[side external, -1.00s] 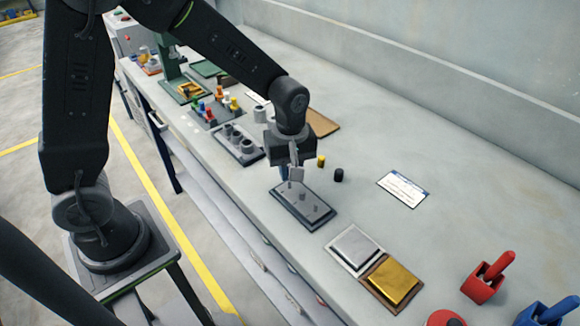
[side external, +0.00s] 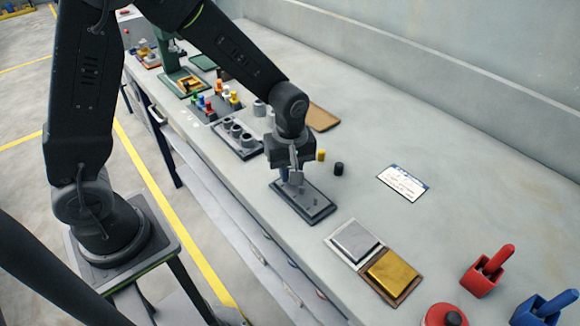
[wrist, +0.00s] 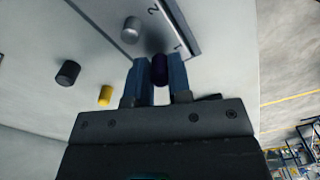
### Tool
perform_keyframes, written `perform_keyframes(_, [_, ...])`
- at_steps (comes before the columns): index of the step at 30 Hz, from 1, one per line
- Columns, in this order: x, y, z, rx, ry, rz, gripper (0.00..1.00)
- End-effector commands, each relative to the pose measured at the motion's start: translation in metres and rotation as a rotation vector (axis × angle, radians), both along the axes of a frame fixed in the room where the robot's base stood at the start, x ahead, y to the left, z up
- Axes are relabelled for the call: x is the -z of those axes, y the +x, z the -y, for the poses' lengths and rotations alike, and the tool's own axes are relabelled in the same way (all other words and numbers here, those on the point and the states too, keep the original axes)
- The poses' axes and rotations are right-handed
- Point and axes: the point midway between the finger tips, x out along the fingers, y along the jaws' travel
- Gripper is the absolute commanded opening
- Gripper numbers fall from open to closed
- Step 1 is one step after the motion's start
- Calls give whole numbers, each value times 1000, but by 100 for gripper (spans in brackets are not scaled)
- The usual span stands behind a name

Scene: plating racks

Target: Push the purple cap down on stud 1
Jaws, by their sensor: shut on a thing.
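My gripper (wrist: 159,75) is shut on the dark purple cap (wrist: 160,68), with one blue finger on each side of it. In the side external view my gripper (side external: 294,178) points down at the far end of the dark stud plate (side external: 318,214), and the cap is hard to make out there. The wrist view shows the cap beside the printed numeral 1 on the plate (wrist: 184,32). Stud 1 is hidden beneath the cap and fingers; I cannot tell how far down the cap sits. A bare grey stud (wrist: 131,30) stands near the numeral 2.
A yellow cap (side external: 321,155) and a black cap (side external: 338,168) stand on the bench to the right of my gripper. A silver pad (side external: 354,242) and a gold pad (side external: 392,272) lie nearer the camera. A rack of grey cups (side external: 237,138) is behind, to the left.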

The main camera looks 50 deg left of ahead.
Motion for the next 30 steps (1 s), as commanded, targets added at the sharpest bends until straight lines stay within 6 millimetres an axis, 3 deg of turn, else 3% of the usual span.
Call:
perform_keyframes(8, [7, 0, 0, 0, 0, 0, 0])
perform_keyframes(9, [7, 0, 0, 0, 0, 0, 20])
perform_keyframes(18, [7, 0, 0, 0, 0, 1, 49])
perform_keyframes(26, [5, 0, 0, 0, -1, 2, 49])
perform_keyframes(30, [-7, 1, 0, 0, -1, 5, 49])
